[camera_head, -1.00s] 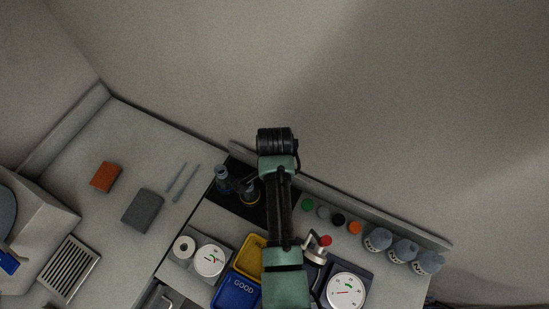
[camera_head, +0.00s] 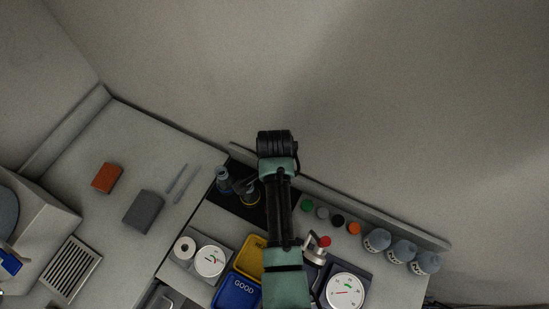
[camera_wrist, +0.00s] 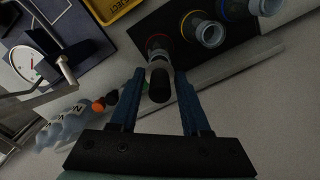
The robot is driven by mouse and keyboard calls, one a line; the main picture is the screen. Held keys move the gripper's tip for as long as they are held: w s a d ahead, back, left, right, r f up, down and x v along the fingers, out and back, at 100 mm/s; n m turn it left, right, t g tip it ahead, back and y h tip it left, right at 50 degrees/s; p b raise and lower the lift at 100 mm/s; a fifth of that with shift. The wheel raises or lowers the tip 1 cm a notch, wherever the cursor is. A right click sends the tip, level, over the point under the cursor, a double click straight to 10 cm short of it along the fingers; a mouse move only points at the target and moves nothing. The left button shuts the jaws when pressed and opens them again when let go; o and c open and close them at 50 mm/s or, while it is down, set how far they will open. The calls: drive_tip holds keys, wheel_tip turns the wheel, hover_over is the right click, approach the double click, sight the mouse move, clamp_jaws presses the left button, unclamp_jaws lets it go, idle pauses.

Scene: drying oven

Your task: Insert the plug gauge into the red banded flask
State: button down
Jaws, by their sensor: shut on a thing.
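My gripper (camera_wrist: 160,73) has its two blue fingers on either side of the plug gauge, shut on it. The plug gauge (camera_wrist: 158,87) shows its dark end towards the wrist camera and a paler part beyond. The red banded flask (camera_wrist: 158,41) is just past the gauge, almost in line with it. The gauge overlaps the flask in the wrist view, so I cannot tell whether its tip is inside the mouth. In the head view my arm hides the gripper, the gauge and the red banded flask.
A yellow banded flask (camera_wrist: 209,33) and a blue banded flask (camera_wrist: 265,6) stand beside it on a black mat (camera_head: 229,198). A yellow tray (camera_head: 247,253), a blue GOOD tray (camera_head: 236,292), dial instruments (camera_head: 345,291), coloured caps (camera_head: 353,228) and several grey bottles (camera_head: 402,251) crowd the bench.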

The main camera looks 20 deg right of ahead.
drive_tip(key=shift+f+b, duration=1.2)
drive_tip(key=shift+f, duration=0.55)
idle(0.3)
unclamp_jaws()
idle(0.4)
drive_tip(key=shift+r, duration=0.1)
wheel_tip(320, 180, up, 6)
drive_tip(key=p, duration=0.5)
drive_tip(key=shift+p, duration=0.4)
drive_tip(key=shift+r+p, duration=0.45)
drive_tip(key=shift+r, duration=0.5)
